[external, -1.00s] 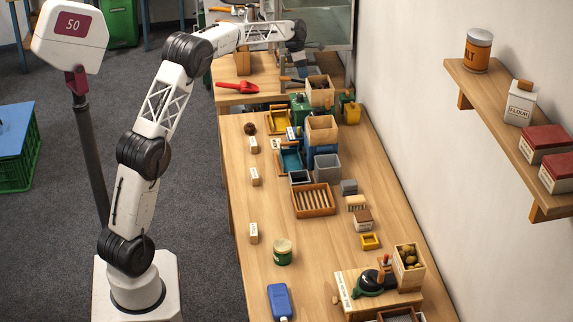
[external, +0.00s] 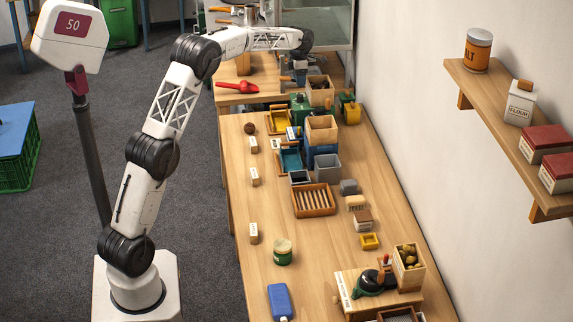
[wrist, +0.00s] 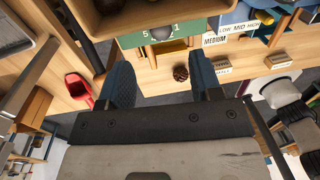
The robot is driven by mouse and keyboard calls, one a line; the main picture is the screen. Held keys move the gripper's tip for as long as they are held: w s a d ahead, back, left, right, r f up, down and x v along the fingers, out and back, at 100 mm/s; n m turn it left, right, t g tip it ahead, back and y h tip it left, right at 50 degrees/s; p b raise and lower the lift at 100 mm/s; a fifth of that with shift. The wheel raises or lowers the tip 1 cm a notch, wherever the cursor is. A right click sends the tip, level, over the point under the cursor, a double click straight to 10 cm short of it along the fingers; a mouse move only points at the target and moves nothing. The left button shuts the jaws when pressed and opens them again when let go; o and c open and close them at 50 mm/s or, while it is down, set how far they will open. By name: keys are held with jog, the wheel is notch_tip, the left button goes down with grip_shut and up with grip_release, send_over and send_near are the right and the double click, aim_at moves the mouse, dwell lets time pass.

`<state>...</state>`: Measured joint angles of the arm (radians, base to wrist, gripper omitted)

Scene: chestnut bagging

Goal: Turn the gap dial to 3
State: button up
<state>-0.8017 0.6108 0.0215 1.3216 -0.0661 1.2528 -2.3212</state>
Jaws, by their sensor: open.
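The gap dial (wrist: 162,33) is a dark knob on a green front panel (wrist: 130,41) at the top of the wrist view. The figures 5 and 1 show beside the knob; its pointer setting cannot be read. In the external view the green machine (external: 299,104) stands at the far end of the long bench, and its dial cannot be made out. My gripper (wrist: 160,64) is open and empty, its two dark blue fingers spread below the dial in the wrist picture, apart from it. In the external view my gripper is small above the green machine.
A brown chestnut-like ball (wrist: 181,73) lies on the bench near the panel. A red scoop (wrist: 79,88) lies to the left. Labelled bins, one reading MEDIUM (wrist: 215,41), are at the right. A wooden box (external: 320,91) stands close beside the green machine.

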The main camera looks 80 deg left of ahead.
aim_at(299, 95)
jog(key=shift+f, duration=0.15)
jog(key=shift+d+f, duration=0.2)
jog(key=shift+f, duration=1.7)
jog(key=shift+d+f, duration=0.15)
jog(key=shift+f, duration=1.7)
jog(key=c, duration=0.9)
